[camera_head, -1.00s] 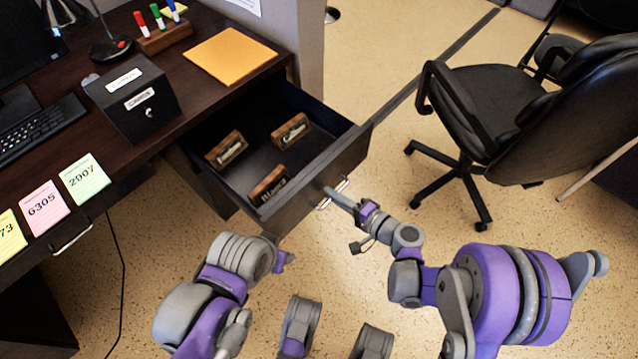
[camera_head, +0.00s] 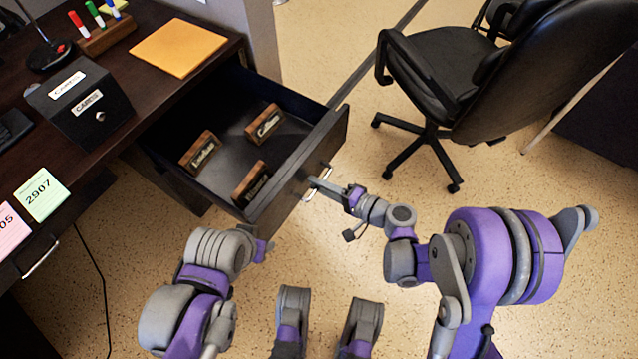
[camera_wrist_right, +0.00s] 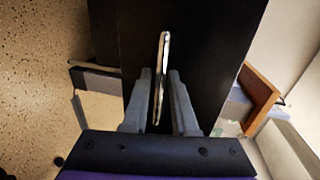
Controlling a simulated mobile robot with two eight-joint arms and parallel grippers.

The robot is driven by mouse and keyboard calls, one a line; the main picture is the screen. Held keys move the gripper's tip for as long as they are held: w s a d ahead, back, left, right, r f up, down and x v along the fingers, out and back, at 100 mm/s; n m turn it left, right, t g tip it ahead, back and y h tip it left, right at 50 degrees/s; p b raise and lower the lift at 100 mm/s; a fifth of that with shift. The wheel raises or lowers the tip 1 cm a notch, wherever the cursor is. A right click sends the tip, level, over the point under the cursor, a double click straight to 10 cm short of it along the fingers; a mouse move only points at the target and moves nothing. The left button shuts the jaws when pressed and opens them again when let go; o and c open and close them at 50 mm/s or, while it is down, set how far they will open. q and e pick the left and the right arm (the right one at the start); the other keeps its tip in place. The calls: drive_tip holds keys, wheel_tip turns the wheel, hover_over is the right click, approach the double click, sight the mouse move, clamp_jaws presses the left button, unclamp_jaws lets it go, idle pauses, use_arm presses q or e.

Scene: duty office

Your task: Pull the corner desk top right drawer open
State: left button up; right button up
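The corner desk drawer (camera_head: 292,195) stands well open, with its inside and front panel showing. Its metal handle (camera_head: 322,180) is on the outer face, and the handle also shows in the right wrist view (camera_wrist_right: 163,55). My right gripper (camera_head: 318,187) is at this handle. In the right wrist view its two grey fingers (camera_wrist_right: 160,95) lie close on either side of the handle, against the dark drawer front. My left gripper (camera_head: 262,250) is below the drawer's near corner, apart from it; its fingers are too small to read.
Several wooden nameplates, one being (camera_head: 199,150), lie in the drawer. The desk top (camera_head: 150,100) holds a black box (camera_head: 80,105), an orange envelope (camera_head: 178,47) and a marker stand (camera_head: 105,35). A black office chair (camera_head: 430,90) stands to the right on open floor.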

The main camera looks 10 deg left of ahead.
drive_tip(key=p+v, duration=0.1)
drive_tip(key=v, duration=0.9)
drive_tip(key=shift+s+d, duration=0.2)
drive_tip(key=shift+d, duration=0.15)
idle(0.3)
